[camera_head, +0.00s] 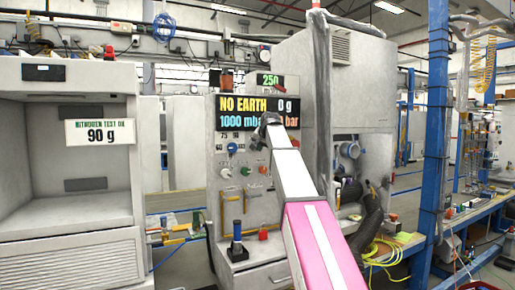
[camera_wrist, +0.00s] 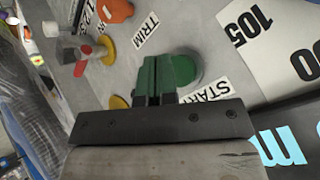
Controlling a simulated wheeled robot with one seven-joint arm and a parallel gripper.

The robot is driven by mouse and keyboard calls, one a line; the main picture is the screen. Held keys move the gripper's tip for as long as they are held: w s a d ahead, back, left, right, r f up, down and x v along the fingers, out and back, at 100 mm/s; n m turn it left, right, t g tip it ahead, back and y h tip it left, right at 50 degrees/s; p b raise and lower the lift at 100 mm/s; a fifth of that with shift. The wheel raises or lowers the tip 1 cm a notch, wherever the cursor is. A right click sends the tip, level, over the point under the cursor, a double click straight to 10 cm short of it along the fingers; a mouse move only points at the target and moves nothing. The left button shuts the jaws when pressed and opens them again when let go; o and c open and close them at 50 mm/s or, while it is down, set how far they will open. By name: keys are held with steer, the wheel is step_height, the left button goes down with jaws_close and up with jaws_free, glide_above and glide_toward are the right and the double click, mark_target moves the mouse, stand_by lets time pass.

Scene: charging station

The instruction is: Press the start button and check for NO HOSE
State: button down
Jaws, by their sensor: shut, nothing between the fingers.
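The charging station's panel (camera_head: 232,200) stands in the middle of the head view. Its display (camera_head: 239,104) reads "NO EARTH" in yellow, with "0 g" at right and a partly covered pressure line below. My gripper (camera_head: 267,121) is in front of the display's lower edge. In the wrist view my gripper (camera_wrist: 157,70) is shut and empty, its fingertips over the green start button (camera_wrist: 186,70) beside the "START" label (camera_wrist: 208,91). I cannot tell whether they touch the button. In the head view my gripper and arm hide this spot.
A "TRIM" label (camera_wrist: 146,33) and an orange knob (camera_wrist: 117,10) are close by in the wrist view. Black hoses (camera_head: 368,215) hang right of the panel, near a blue post (camera_head: 433,130). A grey cabinet (camera_head: 68,150) with a "90 g" sign stands at left.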

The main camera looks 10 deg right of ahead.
steer(key=shift+w, duration=0.2)
steer(key=shift+w+a, duration=0.15)
steer(key=shift+w, duration=0.05)
steer(key=shift+w+a, duration=0.15)
steer(key=shift+w, duration=0.3)
stand_by(1.1)
steer(key=shift+s, duration=0.15)
steer(key=shift+s+d, duration=0.3)
steer(key=shift+s, duration=0.4)
steer(key=s, duration=0.1)
steer(key=s+d, duration=0.1)
steer(key=s, duration=0.2)
steer(key=shift+s+d, duration=0.3)
steer(key=shift+s, duration=0.1)
stand_by(0.6)
